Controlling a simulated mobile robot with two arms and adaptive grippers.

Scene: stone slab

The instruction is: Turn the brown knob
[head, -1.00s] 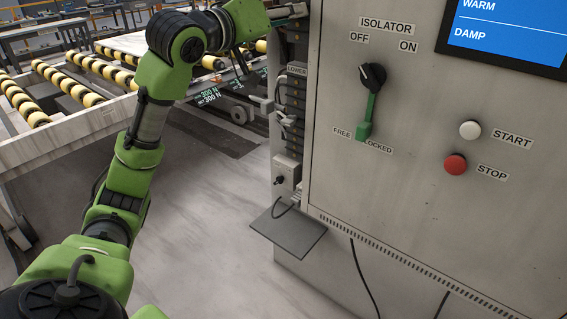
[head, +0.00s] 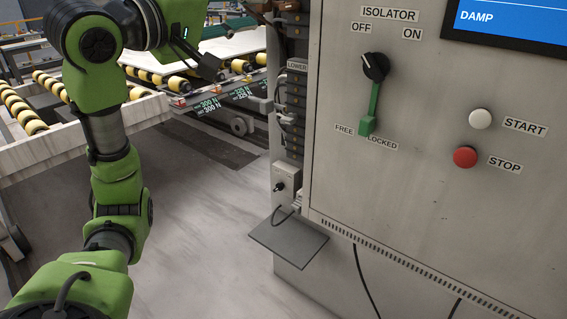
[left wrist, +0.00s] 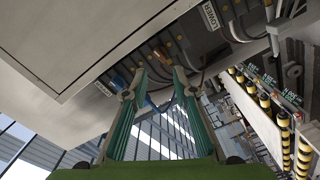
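In the left wrist view, a small brown or copper-coloured part (left wrist: 182,40), possibly the brown knob, sticks out from a row of dark modules on the cabinet's side. A blue part (left wrist: 118,82) sits farther left on that row. My left gripper (left wrist: 153,86) is open, its two green-sided fingers apart with nothing seen between them. My right gripper is not in view.
The cabinet front carries a black isolator switch (head: 375,67) with a green lever, a white START button (head: 480,119) and a red STOP button (head: 464,157). A grey shelf plate (head: 288,238) juts out low. A roller conveyor (head: 150,75) stands behind. The floor between is clear.

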